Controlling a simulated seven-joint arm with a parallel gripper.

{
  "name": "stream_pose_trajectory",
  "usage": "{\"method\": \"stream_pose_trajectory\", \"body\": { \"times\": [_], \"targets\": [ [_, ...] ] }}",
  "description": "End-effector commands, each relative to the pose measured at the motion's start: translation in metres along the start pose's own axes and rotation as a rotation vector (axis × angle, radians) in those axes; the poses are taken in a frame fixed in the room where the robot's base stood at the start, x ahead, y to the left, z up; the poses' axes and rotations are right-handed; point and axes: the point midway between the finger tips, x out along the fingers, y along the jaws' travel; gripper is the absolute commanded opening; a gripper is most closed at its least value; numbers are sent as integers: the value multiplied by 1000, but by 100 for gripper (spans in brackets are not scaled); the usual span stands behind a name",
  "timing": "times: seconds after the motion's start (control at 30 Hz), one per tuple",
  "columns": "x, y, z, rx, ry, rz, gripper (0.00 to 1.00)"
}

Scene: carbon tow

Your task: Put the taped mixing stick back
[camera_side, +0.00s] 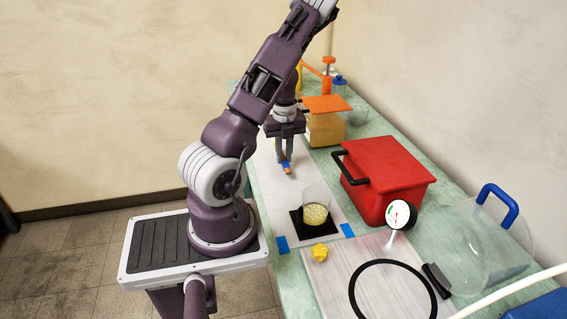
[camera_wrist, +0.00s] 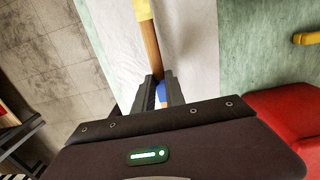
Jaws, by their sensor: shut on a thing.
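My gripper (camera_side: 285,157) is shut on the mixing stick (camera_side: 288,171), a thin wooden stick with blue tape (camera_side: 285,164) at the jaws. It holds the stick over the white sheet behind the cup; the exact gap below cannot be told. In the wrist view, the stick (camera_wrist: 151,50) runs up from between my gripper's fingers (camera_wrist: 160,82), with blue tape (camera_wrist: 161,90) between them. A yellow piece (camera_wrist: 143,9) shows at its upper end; whether it belongs to the stick is unclear. A clear cup (camera_side: 316,208) with pale yellow contents stands on a black pad (camera_side: 299,229).
A red lidded box (camera_side: 385,180) with a black handle stands right of the cup. Behind it is an amber container (camera_side: 325,130) with an orange top. In front are a yellow knob (camera_side: 320,252), a gauge (camera_side: 400,214), a black ring (camera_side: 358,303) and a clear dome (camera_side: 475,250).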

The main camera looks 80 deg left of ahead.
Motion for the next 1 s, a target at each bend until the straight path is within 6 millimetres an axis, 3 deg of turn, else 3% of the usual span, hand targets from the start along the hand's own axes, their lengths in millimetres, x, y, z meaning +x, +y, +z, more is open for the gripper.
{"method": "stream_pose_trajectory", "body": {
  "times": [0.13, 0.5, 0.53, 0.6, 1.0],
  "targets": [
    [26, 1, -1, -3, 2, 2, 0],
    [32, 0, -1, -1, 0, 0, 0],
    [31, 0, -1, 0, 0, 0, 21],
    [31, 0, -1, 0, 0, 0, 35],
    [25, -1, 0, 3, -2, -2, 37]
  ]
}}
